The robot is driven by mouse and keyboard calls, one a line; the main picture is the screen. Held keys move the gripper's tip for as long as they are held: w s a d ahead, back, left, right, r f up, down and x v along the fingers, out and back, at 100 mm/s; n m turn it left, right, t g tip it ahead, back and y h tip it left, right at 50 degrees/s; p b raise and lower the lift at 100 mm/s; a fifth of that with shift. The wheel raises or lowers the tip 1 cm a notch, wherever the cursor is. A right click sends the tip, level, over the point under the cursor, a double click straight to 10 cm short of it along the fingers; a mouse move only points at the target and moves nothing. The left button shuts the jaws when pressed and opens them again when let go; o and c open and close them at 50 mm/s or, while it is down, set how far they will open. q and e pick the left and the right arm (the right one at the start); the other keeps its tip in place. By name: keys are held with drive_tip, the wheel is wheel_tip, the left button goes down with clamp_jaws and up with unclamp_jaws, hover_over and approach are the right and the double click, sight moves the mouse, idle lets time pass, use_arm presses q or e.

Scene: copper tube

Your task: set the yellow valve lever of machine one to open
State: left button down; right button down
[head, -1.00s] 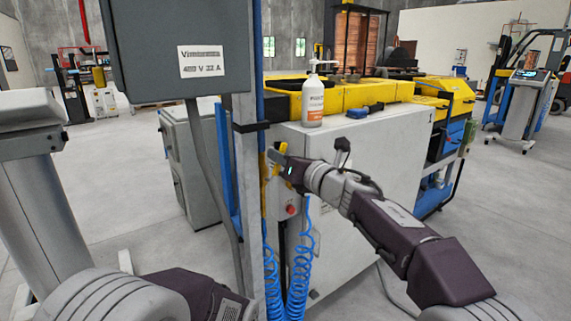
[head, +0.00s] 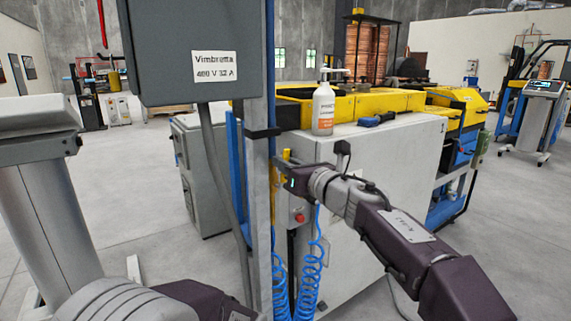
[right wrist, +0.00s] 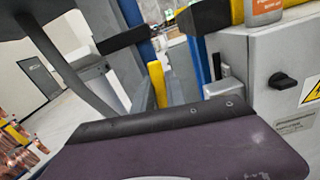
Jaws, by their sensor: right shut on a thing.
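A small yellow upright part (head: 286,155), which looks like the valve lever, shows at the front left edge of the light grey machine cabinet (head: 375,165), close to the blue and grey post. My right gripper (head: 281,174) reaches in from the right and is shut at this spot, apparently on the lever. Its fingertips and the grip itself are hidden. In the right wrist view my dark gripper body fills the foreground, and a yellow upright strip (right wrist: 158,84) stands beyond it; I cannot tell if that is the lever. My left gripper is out of view.
A grey electrical box (head: 195,50) hangs on the post (head: 256,220) left of the gripper. Coiled blue hoses (head: 306,275) hang below, near a red button (head: 299,217). A bottle (head: 323,108) and a blue-black tool (head: 377,120) rest on the cabinet. Floor at right is open.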

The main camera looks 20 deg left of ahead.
drive_tip(key=c, duration=1.4)
unclamp_jaws()
drive_tip(key=shift+f, duration=0.1)
drive_tip(key=shift+o, duration=0.2)
drive_tip(key=b+v, duration=0.2)
drive_tip(key=v, duration=0.7)
